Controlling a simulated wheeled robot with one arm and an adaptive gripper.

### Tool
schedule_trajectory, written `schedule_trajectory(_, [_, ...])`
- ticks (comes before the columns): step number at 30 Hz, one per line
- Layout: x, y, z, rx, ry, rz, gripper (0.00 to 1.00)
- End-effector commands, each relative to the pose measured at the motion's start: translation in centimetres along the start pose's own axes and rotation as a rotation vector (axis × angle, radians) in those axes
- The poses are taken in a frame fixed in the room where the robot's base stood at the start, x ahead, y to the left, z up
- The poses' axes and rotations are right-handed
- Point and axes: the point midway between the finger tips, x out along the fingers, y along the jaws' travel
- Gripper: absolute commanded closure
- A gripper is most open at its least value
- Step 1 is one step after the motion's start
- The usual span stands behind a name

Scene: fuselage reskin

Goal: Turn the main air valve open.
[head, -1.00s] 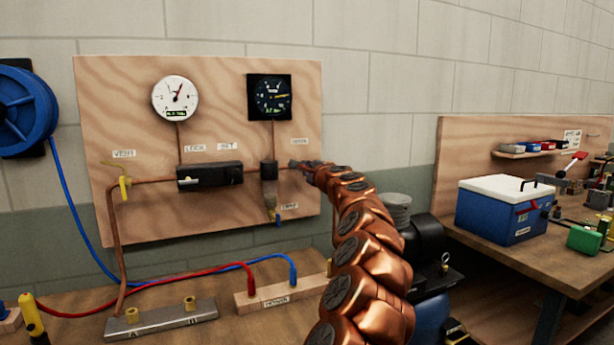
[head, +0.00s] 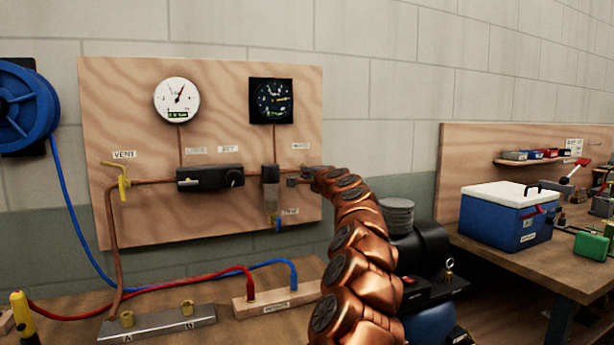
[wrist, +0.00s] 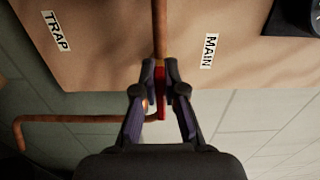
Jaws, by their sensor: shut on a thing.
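The main valve's red handle (wrist: 161,104) shows in the wrist view between the two fingers, in line with the copper pipe (wrist: 159,30). The MAIN label (wrist: 209,51) is on the wooden board beside it. My gripper (wrist: 160,72) is shut on the red handle. In the head view my gripper (head: 297,181) is at the right side of the board, below a small label (head: 300,146); my fingers and arm hide the handle there. How far the valve is turned is hard to tell.
The board (head: 130,80) carries a white gauge (head: 177,99), a dark gauge (head: 271,100), a black regulator (head: 210,178) and a yellow vent valve (head: 123,186). A compressor (head: 420,250) stands right of my arm. A blue cooler (head: 500,220) sits on the right bench.

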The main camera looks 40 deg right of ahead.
Motion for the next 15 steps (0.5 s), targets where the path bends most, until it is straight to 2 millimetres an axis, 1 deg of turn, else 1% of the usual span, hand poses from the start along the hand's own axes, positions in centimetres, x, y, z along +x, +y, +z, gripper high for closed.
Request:
schedule_trajectory(1, [0.07,0.25,0.12,-0.001,-0.003,0.004,1.0])
schedule_trajectory(6, [0.07,0.25,0.13,-0.001,-0.003,0.004,1.0])
schedule_trajectory(7, [0.07,0.25,0.13,-0.001,-0.003,0.004,0.9])
schedule_trajectory(13, [0.05,0.18,0.1,0.0,-0.003,0.003,0.69])
schedule_trajectory(14, [0.04,0.15,0.09,0.0,-0.002,0.002,0.66])
schedule_trajectory(15, [0.04,0.13,0.08,0.0,-0.002,0.002,0.65])
